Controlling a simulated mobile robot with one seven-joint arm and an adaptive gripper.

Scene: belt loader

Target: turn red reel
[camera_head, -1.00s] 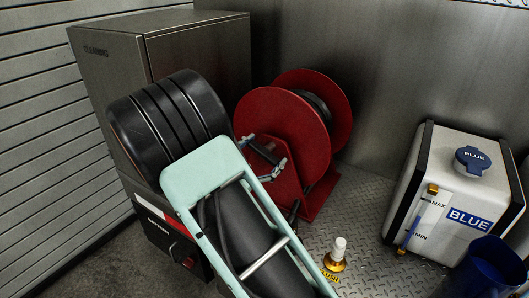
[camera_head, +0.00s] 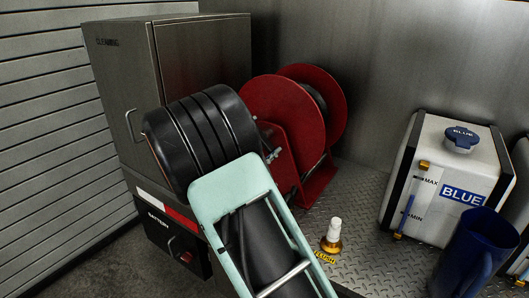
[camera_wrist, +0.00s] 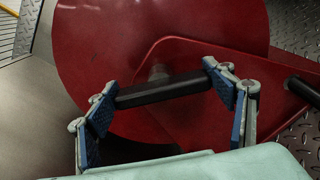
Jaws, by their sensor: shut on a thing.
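The red reel (camera_head: 284,112) stands on the metal deck, with two round red flanges and a red bracket. It fills much of the wrist view (camera_wrist: 240,25). Its black crank handle (camera_wrist: 165,89) lies across between my fingertips in the wrist view. My gripper (camera_wrist: 160,92) is shut on this handle, with a blue-padded finger at each end of it. In the head view my black and mint wrist hides the handle and most of the gripper; only a bit of finger shows beside the reel.
A grey cabinet (camera_head: 120,75) stands behind my arm, above a battery box (camera_head: 165,238). A small bottle (camera_head: 332,238) stands on the deck (camera_head: 385,215) right of my arm. A white tank (camera_head: 440,185) and blue jug (camera_head: 475,250) are at right.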

